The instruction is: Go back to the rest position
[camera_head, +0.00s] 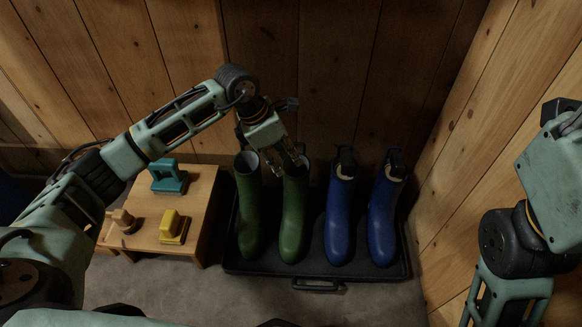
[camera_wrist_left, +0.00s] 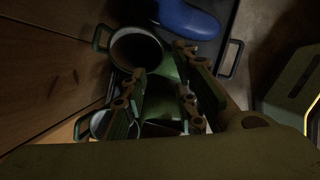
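My left gripper (camera_head: 297,166) is over the tops of two green boots that stand upright side by side, the left boot (camera_head: 248,215) and the right boot (camera_head: 294,220). In the left wrist view its two fingers (camera_wrist_left: 158,108) are apart, with a gap between them. The open top of one green boot (camera_wrist_left: 137,48) shows just beyond the fingers, and another boot opening (camera_wrist_left: 102,124) shows lower left. I cannot tell whether the fingers touch a boot. My right arm shows at the right edge of the head view, but its fingertips are not in view.
The boots stand on a black tray (camera_head: 320,283), with two blue boots (camera_head: 340,220) (camera_head: 384,220) at right. A low wooden table (camera_head: 203,199) at left bears a teal tool (camera_head: 168,178), a yellow tool (camera_head: 174,228) and a wooden-handled tool (camera_head: 125,220). Plank walls (camera_head: 480,140) close the back and right.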

